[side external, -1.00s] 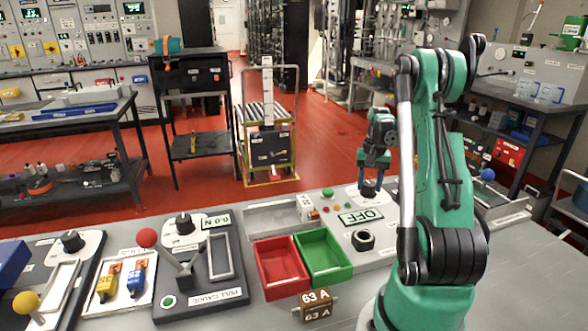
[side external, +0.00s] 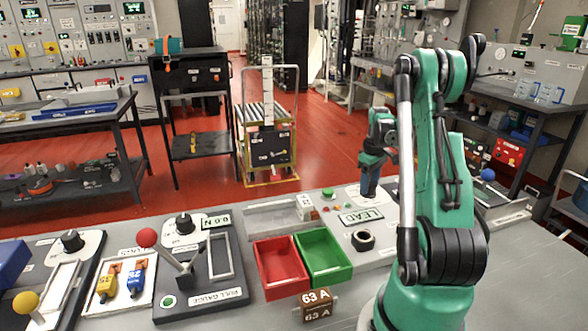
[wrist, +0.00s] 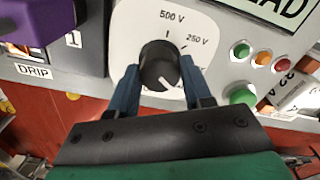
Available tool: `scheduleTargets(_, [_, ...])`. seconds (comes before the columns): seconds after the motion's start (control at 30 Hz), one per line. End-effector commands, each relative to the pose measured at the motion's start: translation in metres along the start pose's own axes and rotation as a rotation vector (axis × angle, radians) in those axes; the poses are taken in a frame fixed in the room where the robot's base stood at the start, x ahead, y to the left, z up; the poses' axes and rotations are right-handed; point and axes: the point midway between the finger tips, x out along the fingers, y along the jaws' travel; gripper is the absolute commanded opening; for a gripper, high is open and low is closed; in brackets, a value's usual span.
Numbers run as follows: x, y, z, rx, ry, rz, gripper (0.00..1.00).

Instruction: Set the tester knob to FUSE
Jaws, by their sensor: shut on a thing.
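My gripper (wrist: 160,82) is shut on the knob, one blue finger on each side. In the side external view my gripper (side external: 368,188) reaches down onto the dial and mostly hides the knob. The tester display (side external: 362,215) reads LEAD. The lower dial labels are hidden by my gripper, and I see no FUSE label.
Green and red buttons (wrist: 240,50) lie right of the dial. A black round socket (side external: 363,240) is in front of the display.

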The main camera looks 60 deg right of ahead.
Motion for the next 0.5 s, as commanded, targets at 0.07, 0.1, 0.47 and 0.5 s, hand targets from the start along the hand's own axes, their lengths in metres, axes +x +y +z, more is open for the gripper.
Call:
scheduleTargets(0.07, [-0.0003, -0.0008, -0.0009, -0.039, 0.002, -0.002, 0.02])
scheduleTargets(0.1, [-0.0003, -0.0009, -0.001, -0.046, 0.002, -0.002, 0.02])
scheduleTargets(0.47, [-0.0004, -0.0011, -0.0011, -0.217, 0.003, -0.003, 0.02])
scheduleTargets(0.5, [-0.0004, -0.0011, -0.0011, -0.287, 0.003, -0.003, 0.02])
